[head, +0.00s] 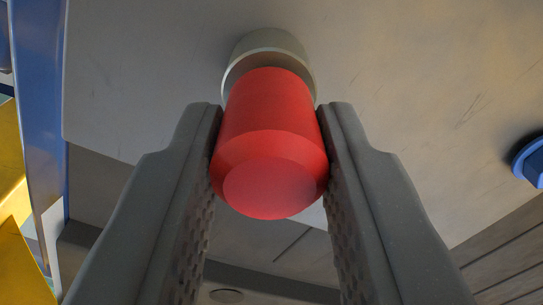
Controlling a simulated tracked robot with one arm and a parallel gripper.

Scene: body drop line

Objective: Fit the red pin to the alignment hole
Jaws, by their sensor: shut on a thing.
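My gripper (269,145) is shut on the red pin (268,130), with one grey finger pressed on each side of it. The pin's chamfered near end faces the camera. Its far end meets or overlaps a grey-green round collar (268,42) on the grey panel. I cannot tell whether the pin's far end is inside the collar or only in front of it. The opening of the alignment hole is hidden behind the pin.
A scuffed grey panel (420,80) fills the upper view. A blue knob-like part (530,160) sits at the right edge. A blue upright (38,100) and a yellow structure (15,220) stand at the left. Grey slatted surfaces lie below.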

